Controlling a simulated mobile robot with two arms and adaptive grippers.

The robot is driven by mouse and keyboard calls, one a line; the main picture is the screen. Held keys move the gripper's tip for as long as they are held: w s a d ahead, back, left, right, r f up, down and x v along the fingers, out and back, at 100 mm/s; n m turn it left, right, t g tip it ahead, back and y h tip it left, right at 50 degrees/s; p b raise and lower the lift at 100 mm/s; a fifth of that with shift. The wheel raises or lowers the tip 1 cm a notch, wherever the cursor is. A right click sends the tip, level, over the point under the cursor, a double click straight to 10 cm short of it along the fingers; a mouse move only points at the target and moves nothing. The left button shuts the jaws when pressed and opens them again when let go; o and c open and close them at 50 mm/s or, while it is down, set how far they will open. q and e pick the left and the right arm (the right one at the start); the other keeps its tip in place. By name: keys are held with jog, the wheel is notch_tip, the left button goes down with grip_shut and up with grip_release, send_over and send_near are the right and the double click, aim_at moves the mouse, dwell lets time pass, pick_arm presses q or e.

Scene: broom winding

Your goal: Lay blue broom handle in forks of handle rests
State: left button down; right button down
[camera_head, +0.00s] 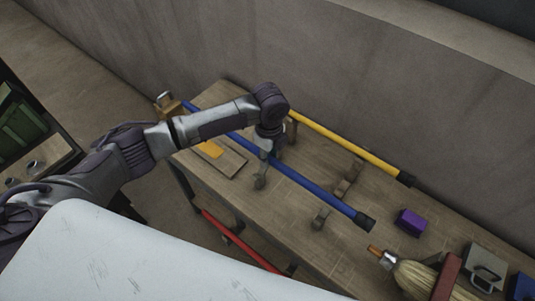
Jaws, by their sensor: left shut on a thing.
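The blue broom handle (315,189) runs slantwise over the wooden bench, with a black cap at its lower right end. My left gripper (267,150) reaches down onto the middle of the handle and is shut on it; its fingers are largely hidden by the wrist. Handle rests show as a near left piece (260,182), a near right piece (320,217) and a brown block (348,178) beyond the handle. I cannot tell whether the handle touches the forks or hangs above them. My right gripper is not in view.
A yellow handle (350,144) lies behind the blue one, near the wall. A purple block (410,221), a straw broom head (415,277) and a grey metal box (485,265) stand at the bench's right. A flat board (228,163) lies at the left. A red bar (240,243) shows below.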

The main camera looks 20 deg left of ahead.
pick_arm(q)
notch_tip(320, 180, down, 3)
jog(key=b, duration=0.3)
jog(key=shift+s+f, duration=0.1)
jog(key=shift+s, duration=0.05)
notch_tip(320, 180, down, 7)
jog(key=b, duration=0.4)
jog(key=shift+b, duration=0.35)
jog(key=shift+p, duration=0.4)
jog(key=c, duration=0.8)
grip_release()
jog(key=shift+o, duration=0.2)
